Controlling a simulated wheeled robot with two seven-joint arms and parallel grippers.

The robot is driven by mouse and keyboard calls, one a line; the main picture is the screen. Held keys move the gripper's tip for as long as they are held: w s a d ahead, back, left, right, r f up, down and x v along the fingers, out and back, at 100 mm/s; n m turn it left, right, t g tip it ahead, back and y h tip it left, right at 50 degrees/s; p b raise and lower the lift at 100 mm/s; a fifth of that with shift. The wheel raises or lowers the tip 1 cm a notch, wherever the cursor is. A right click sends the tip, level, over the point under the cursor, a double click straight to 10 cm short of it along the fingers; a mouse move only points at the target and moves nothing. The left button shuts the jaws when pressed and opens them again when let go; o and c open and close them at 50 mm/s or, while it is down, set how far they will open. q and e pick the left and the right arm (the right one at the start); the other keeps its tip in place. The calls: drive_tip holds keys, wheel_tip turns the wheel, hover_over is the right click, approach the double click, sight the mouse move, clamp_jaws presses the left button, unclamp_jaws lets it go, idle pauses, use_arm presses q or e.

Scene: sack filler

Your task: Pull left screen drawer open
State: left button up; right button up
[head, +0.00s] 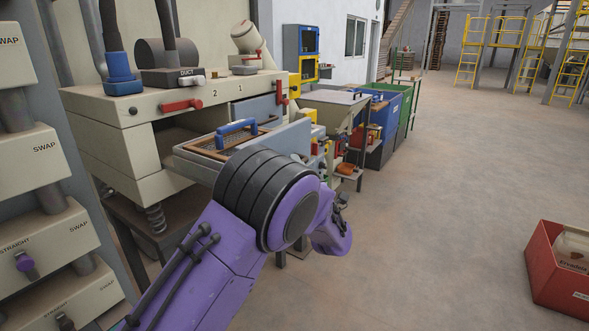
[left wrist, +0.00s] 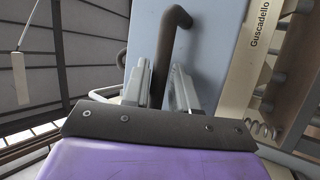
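The left screen drawer (head: 293,138) under the number 2 stands pulled out of the pale machine, with a dark opening behind it. A mesh screen with a blue handle (head: 238,126) sits in it. In the left wrist view, the blue-grey drawer front (left wrist: 213,45) has a dark bent pull handle (left wrist: 166,48). My left gripper (left wrist: 163,82) has one finger on each side of this handle and looks shut on it. In the head view my purple left arm hides the fingers and the pull handle. My right gripper is in neither view.
Another blue-grey drawer front (head: 264,106), under the number 1, sits in the machine. Red levers (head: 181,105) stick out from its front. A red crate (head: 560,275) stands on the floor at right. Blue and green bins (head: 385,115) stand behind. The middle floor is clear.

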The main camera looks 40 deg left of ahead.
use_arm(q)
drive_tip(key=b+v, duration=0.2)
drive_tip(key=v, duration=0.8)
drive_tip(key=shift+d, duration=0.15)
drive_tip(key=shift+f, duration=0.15)
